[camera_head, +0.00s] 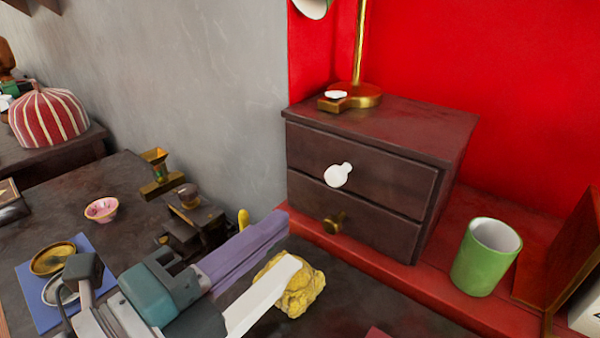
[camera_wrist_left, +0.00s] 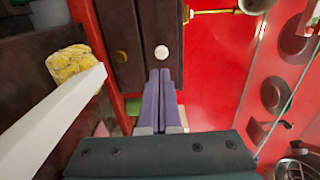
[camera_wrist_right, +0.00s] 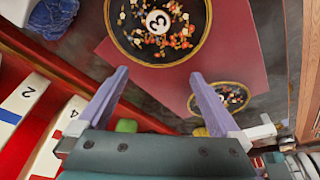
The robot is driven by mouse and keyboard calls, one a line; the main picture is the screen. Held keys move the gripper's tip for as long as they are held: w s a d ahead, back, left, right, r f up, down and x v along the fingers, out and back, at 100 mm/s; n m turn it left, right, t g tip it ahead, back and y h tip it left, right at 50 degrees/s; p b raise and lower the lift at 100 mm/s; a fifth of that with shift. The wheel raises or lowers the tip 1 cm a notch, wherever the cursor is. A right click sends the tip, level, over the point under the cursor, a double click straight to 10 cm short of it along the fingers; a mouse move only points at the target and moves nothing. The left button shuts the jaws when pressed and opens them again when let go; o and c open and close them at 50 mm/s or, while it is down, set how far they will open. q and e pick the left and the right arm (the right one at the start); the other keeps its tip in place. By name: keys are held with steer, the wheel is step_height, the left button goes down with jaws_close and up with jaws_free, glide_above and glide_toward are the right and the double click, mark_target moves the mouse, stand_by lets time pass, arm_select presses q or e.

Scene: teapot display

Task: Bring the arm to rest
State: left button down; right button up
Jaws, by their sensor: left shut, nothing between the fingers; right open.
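My left gripper (camera_head: 284,222) comes in from the lower left in the head view. Its purple fingers are together with nothing between them, in front of the dark two-drawer cabinet (camera_head: 360,182). In the left wrist view the shut fingers (camera_wrist_left: 159,76) point toward the cabinet's white knob (camera_wrist_left: 161,53), apart from it as far as I can tell. My right gripper (camera_wrist_right: 159,74) shows only in the right wrist view. Its fingers are spread and empty, over a red mat (camera_wrist_right: 240,45) with two dark, gold-rimmed round dishes.
A yellow lump (camera_head: 303,292) lies near the left fingers, partly behind a white bar (camera_head: 262,297). A green cup (camera_head: 486,257) stands right of the cabinet, on a red ledge. A brass lamp (camera_head: 358,88) stands on the cabinet. Small items crowd the dark table at left. White numbered blocks (camera_wrist_right: 22,103) lie left of the right gripper.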

arm_select(q)
steer(key=v, duration=0.5)
steer(key=shift+w+a+r, duration=0.1)
steer(key=shift+a+r, duration=0.05)
arm_select(e)
steer(key=shift+w+d, duration=0.1)
steer(key=shift+w, duration=0.5)
arm_select(q)
steer(key=shift+a+r, duration=0.2)
arm_select(e)
steer(key=shift+r, duration=0.2)
step_height(320, 180, up, 4)
steer(key=p, duration=0.4)
arm_select(q)
steer(key=a+r+n+g+y+p, duration=0.2)
steer(key=a+r+n+y+p, duration=0.15)
steer(key=a+n+y, duration=0.9)
steer(key=s+d+r+n+g+h+p, duration=0.25)
steer(key=s+n+g+p, duration=0.35)
steer(key=s+n+g, duration=0.65)
step_height(320, 180, up, 38)
steer(key=s+m+t+p, duration=0.1)
steer(key=s+t+p, duration=0.1)
steer(key=p, duration=3.4)
steer(key=shift+f+m+t, duration=0.25)
steer(key=shift+m+t, duration=0.15)
steer(key=shift+t, duration=0.35)
arm_select(e)
step_height(320, 180, up, 46)
